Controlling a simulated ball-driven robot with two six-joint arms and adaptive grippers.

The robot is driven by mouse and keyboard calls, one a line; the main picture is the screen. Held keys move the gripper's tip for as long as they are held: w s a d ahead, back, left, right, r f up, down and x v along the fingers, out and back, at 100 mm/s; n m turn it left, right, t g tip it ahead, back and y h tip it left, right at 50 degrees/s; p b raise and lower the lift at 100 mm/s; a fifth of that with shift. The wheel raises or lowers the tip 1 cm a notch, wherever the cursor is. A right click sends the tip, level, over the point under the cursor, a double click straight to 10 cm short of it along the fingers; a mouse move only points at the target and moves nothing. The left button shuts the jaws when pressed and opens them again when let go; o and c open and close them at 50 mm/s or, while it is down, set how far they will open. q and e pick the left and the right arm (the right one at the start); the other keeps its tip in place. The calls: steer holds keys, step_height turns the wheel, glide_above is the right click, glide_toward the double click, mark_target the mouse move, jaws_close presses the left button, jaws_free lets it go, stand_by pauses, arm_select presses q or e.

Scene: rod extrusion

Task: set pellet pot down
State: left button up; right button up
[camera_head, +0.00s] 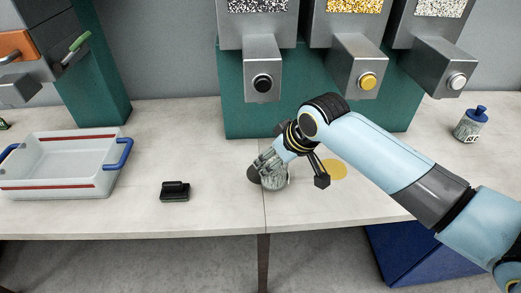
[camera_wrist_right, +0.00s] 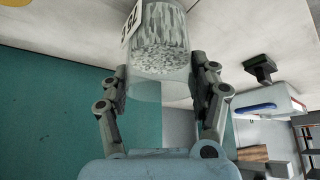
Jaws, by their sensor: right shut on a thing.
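The pellet pot (camera_wrist_right: 160,45) is a clear jar with grey-white pellets and a white label, seen close up in the right wrist view. In the head view the pot (camera_head: 275,181) is mostly covered by my right gripper (camera_head: 268,170). My right gripper, also in the right wrist view (camera_wrist_right: 163,82), has its fingers on both sides of the pot and is shut on it. The pot is at the table near the front edge; whether its base touches the top cannot be told. My left gripper is not in view.
A yellow disc (camera_head: 334,169) lies right of the pot. A black block (camera_head: 175,191) and a clear tray (camera_head: 60,176) with blue handles stand to the left. A blue-lidded jar (camera_head: 471,124) stands far right. Dispensers with a yellow button (camera_head: 367,81) rise behind.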

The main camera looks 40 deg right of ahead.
steer(key=shift+w+a, duration=0.1)
steer(key=shift+w, duration=0.75)
steer(key=w, duration=0.3)
steer(key=shift+w+a+r, duration=0.15)
steer(key=shift+w, duration=0.25)
steer(key=shift+s+f, duration=0.15)
steer(key=shift+f, duration=0.7)
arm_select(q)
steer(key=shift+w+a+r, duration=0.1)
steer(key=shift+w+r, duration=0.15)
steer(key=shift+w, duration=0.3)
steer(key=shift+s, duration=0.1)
arm_select(e)
steer(key=shift+s, duration=0.1)
steer(key=o, duration=1.7)
steer(key=shift+f, duration=0.1)
